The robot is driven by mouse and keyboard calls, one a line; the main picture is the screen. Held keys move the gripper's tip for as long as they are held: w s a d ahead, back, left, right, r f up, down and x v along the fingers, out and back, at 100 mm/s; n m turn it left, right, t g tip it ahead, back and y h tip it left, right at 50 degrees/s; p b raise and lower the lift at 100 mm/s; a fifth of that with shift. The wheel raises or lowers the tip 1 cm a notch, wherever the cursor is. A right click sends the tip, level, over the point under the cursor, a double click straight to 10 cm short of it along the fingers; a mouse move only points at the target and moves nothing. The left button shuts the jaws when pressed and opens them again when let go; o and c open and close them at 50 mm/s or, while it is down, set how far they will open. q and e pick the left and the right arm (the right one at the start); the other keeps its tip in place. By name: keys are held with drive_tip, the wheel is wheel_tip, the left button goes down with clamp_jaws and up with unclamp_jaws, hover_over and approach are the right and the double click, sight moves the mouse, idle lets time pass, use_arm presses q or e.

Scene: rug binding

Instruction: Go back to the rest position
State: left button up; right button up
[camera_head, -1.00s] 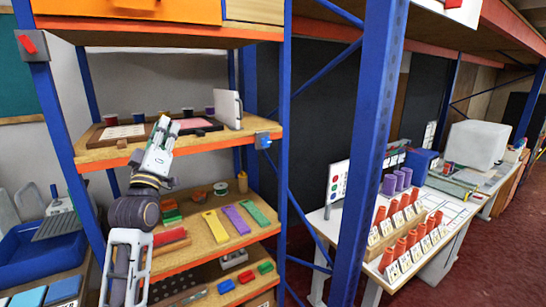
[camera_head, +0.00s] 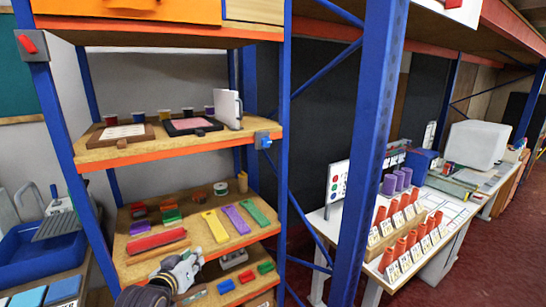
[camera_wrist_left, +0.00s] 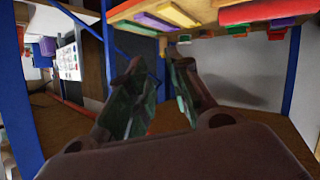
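My left gripper (camera_head: 196,258) is low in the head view, in front of the rack's lower shelves, with its dark wrist at the bottom edge. In the left wrist view its two dark fingers (camera_wrist_left: 157,70) stand apart with nothing between them, so it is open and empty. It hangs below and in front of the shelf edge that carries the yellow, purple and green tags. My right gripper is in neither view.
The blue rack post (camera_head: 283,130) stands right of my arm. The middle shelf (camera_head: 185,232) holds a red roll (camera_head: 156,240), a yellow tag (camera_head: 215,226), a purple tag (camera_head: 236,220) and a green tag (camera_head: 256,212). The upper shelf (camera_head: 100,153) holds two framed trays.

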use_arm(q)
drive_tip(key=s+d+f+m+g+y, duration=0.15)
drive_tip(key=s+f+g, duration=0.35)
drive_tip(key=s+f, duration=0.6)
drive_tip(key=s+f+m+g+h, duration=0.1)
drive_tip(key=s+f+m+g, duration=0.2)
drive_tip(key=s+f+g, duration=0.75)
drive_tip(key=s+f+t, duration=0.2)
drive_tip(key=s+f, duration=0.1)
drive_tip(key=f, duration=1.2)
drive_tip(key=s+f+t, duration=0.2)
drive_tip(key=s+f, duration=0.1)
drive_tip(key=f, duration=1.2)
drive_tip(key=s+a+f, duration=0.2)
drive_tip(key=s+f, duration=0.8)
drive_tip(key=s, duration=0.1)
drive_tip(key=s+a+f, duration=0.2)
drive_tip(key=s+f, duration=0.8)
drive_tip(key=s, duration=0.1)
drive_tip(key=shift+s+a+g+y, duration=0.25)
drive_tip(key=shift+g+y, duration=0.1)
drive_tip(key=shift+g, duration=0.1)
drive_tip(key=shift+s, duration=0.1)
